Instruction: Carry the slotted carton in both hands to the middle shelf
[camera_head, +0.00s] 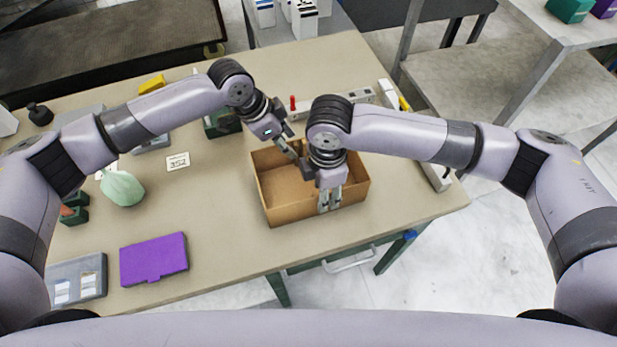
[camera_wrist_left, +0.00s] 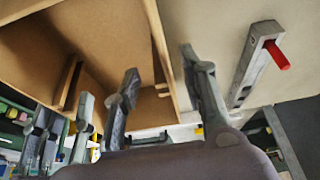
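The slotted carton (camera_head: 268,206) is an open-topped brown box standing upright on the workbench. It also shows in the left wrist view (camera_wrist_left: 95,40). My left gripper (camera_head: 294,150) is at the carton's far wall. In the left wrist view its two fingers (camera_wrist_left: 163,95) stand apart, one on each side of the wall's edge. My right gripper (camera_head: 329,203) points down at the near wall; its fingers look apart in the left wrist view (camera_wrist_left: 60,135). Contact with the wall is unclear. A shelf unit (camera_head: 470,75) stands at right, its levels partly cut off.
A grey bar with a red knob (camera_head: 325,102) lies behind the carton. Bare floor (camera_head: 440,260) lies right.

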